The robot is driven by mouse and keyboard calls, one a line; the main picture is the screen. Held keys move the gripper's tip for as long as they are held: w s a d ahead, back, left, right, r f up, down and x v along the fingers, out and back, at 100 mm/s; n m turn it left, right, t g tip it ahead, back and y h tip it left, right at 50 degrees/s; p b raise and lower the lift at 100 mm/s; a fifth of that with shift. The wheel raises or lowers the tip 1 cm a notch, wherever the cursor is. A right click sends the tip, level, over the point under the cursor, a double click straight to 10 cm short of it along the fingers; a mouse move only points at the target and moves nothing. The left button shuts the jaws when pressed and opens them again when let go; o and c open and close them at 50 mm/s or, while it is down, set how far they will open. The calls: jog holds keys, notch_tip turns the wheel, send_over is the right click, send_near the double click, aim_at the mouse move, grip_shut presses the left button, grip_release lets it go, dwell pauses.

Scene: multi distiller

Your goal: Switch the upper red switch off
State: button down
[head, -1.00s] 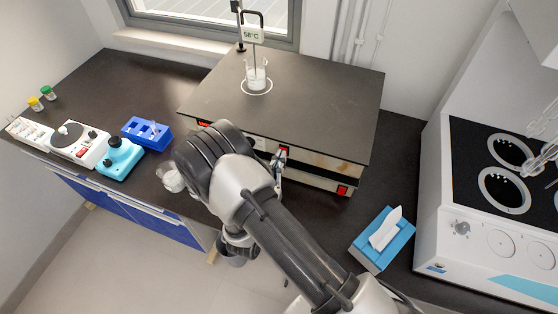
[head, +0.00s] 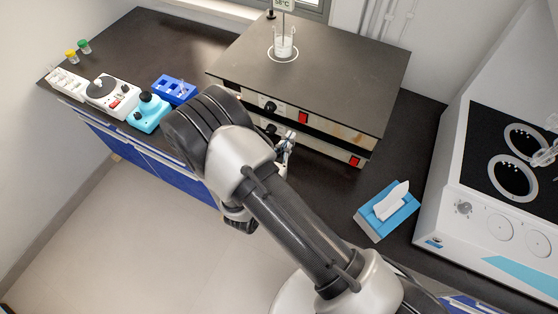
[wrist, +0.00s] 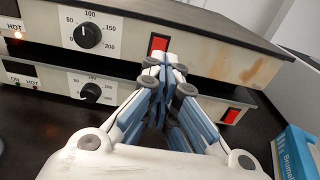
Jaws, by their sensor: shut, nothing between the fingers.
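The upper red switch (head: 303,118) is on the front panel of the upper hot plate (head: 330,80). It also shows in the wrist view (wrist: 158,44), just beyond my fingertips and partly overlapped by them at its lower edge. I cannot tell its rocker position. A small light (wrist: 17,35) glows by the upper HOT label. The lower red switch (head: 355,161) is on the lower unit, farther right. My gripper (head: 288,141) is shut and empty in front of the panels, seemingly a little short of the upper switch; its fingertips (wrist: 165,68) meet in the wrist view.
A beaker (head: 284,46) stands on the upper plate. A blue tissue box (head: 388,211) lies right of my arm. A white stove-like unit (head: 480,215) is at the far right. Small lab devices (head: 149,111) and a blue rack (head: 175,88) stand on the left counter.

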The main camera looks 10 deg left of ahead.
jog(key=v, duration=0.6)
jog(key=shift+w+a+f+p, duration=0.1)
jog(key=shift+a+f+p, duration=0.1)
jog(key=shift+p, duration=0.1)
jog(key=s+d+r+m+g+h+b, duration=0.1)
jog(key=s+d+r+m+g+h, duration=0.15)
jog(key=d+r+m+g, duration=0.5)
jog(key=s+d+r+m+g+h, duration=0.1)
jog(key=d+r+m+g+h, duration=0.35)
jog(key=d+r+m, duration=0.6)
jog(key=s+d+r+m+g+y, duration=0.1)
jog(key=s+d+m+g+y, duration=0.1)
jog(key=s+m+y, duration=0.35)
jog(key=s+d+r+m+g+y, duration=0.1)
jog(key=s+d+r+m+y, duration=0.1)
jog(key=s+m+y, duration=0.3)
jog(key=s+a+r+m+t+y, duration=0.1)
jog(key=r+m+t+b, duration=0.1)
jog(key=s+a+r+m+t+y, duration=0.1)
jog(key=r, duration=0.1)
jog(key=shift+s+a+t+y, duration=0.35)
jog(key=shift+t, duration=0.05)
